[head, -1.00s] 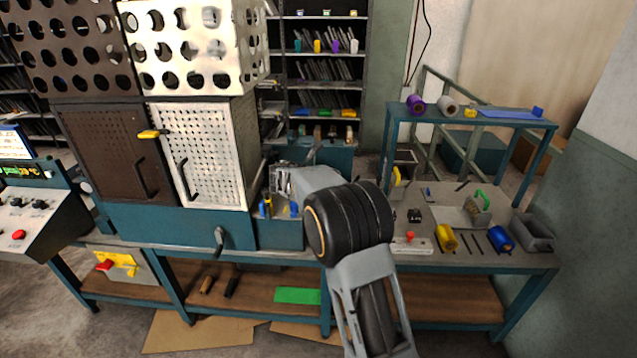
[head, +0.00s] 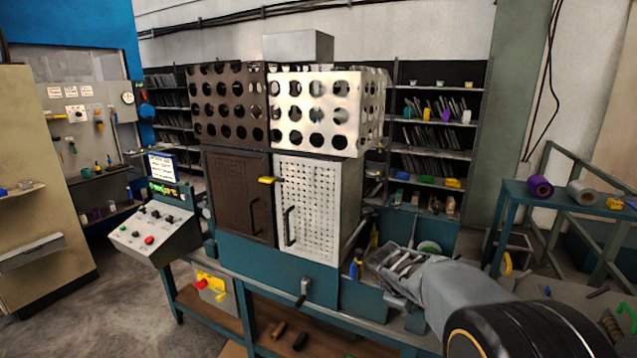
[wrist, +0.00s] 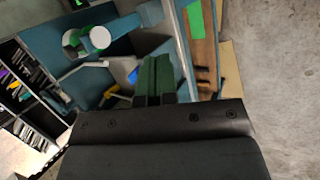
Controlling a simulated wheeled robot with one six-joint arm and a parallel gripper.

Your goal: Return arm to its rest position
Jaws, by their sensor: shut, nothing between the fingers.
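My gripper (head: 388,272) is at the lower right of the head view, pointing left in front of the teal machine base. In the wrist view its two dark green fingers (wrist: 156,68) lie side by side, shut with nothing between them. My arm runs from it to the lower right corner. The machine has a brown perforated door (head: 238,196) and a white perforated door (head: 305,210), both looking shut. Blue and yellow handled tools (head: 357,268) stand just left of the gripper. From the head view I cannot tell the gap between gripper and machine.
A control console (head: 155,228) stands left of the machine. A shelf rack (head: 437,140) is behind it. A teal stand (head: 515,200) with purple and grey rolls is at the right. In the wrist view, bare floor (wrist: 275,80) shows at the right.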

